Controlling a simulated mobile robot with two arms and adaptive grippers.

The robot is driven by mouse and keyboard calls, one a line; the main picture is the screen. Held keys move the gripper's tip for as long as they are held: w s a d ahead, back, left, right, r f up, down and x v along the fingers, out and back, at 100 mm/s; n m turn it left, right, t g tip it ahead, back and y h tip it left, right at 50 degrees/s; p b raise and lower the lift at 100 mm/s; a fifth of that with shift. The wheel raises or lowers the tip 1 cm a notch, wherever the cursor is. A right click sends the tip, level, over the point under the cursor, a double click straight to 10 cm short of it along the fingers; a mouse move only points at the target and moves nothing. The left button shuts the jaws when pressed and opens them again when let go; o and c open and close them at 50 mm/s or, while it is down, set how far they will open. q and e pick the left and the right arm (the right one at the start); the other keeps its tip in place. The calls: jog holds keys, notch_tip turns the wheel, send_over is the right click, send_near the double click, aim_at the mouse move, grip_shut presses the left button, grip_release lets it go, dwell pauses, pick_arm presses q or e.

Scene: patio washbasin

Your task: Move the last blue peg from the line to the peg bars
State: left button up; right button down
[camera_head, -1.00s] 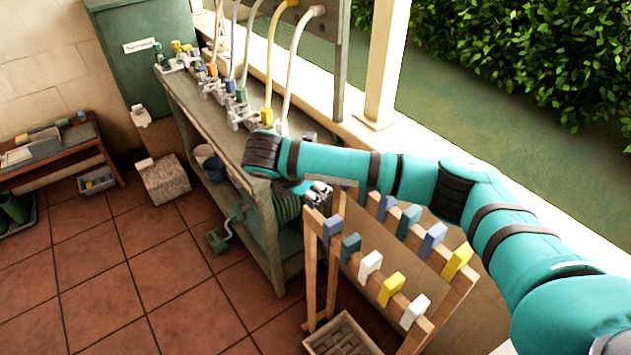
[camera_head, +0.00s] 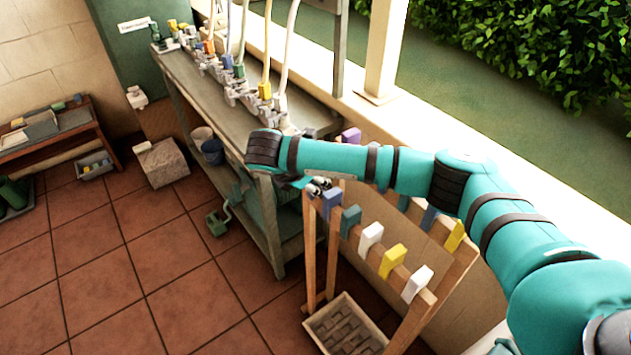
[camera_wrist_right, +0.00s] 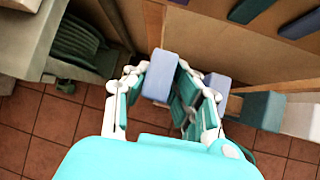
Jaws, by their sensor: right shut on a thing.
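My right gripper (camera_head: 317,187) is at the left end of the near peg bar in the head view, partly hidden by its own wrist. In the right wrist view its fingers (camera_wrist_right: 160,72) are closed around a grey-blue peg (camera_wrist_right: 157,76). A second blue peg (camera_wrist_right: 215,87) sits just right of the fingers, at the bar's end; it shows in the head view (camera_head: 331,202). The near bar also carries a teal peg (camera_head: 350,221), white pegs (camera_head: 371,237) and a yellow peg (camera_head: 392,262). My arm covers part of the far bar. My left gripper is out of view.
A long bench (camera_head: 205,90) with taps and coloured pegs stands left of the rack. A woven-bottomed tray (camera_head: 345,322) lies under the rack. A purple block (camera_head: 350,136) shows behind my arm. Tiled floor (camera_head: 180,290) is open at the left.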

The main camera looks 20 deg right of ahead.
jog(key=shift+s+a+f, duration=0.1)
jog(key=shift+s+f, duration=0.1)
jog(key=shift+f, duration=0.25)
jog(key=shift+s+f, duration=0.2)
jog(key=shift+f, duration=0.25)
jog(key=c, duration=1.5)
grip_release()
jog(key=o, duration=0.5)
jog(key=shift+w+f, duration=0.25)
jog(key=shift+w, duration=0.05)
jog(key=shift+a, duration=0.1)
jog(key=shift+r, duration=0.1)
jog(key=shift+w+r, duration=0.1)
jog(key=shift+r, duration=0.4)
jog(key=shift+r+p, duration=1.55)
jog(key=shift+r, duration=2.2)
jog(key=shift+w+d, duration=0.1)
jog(key=shift+d, duration=0.1)
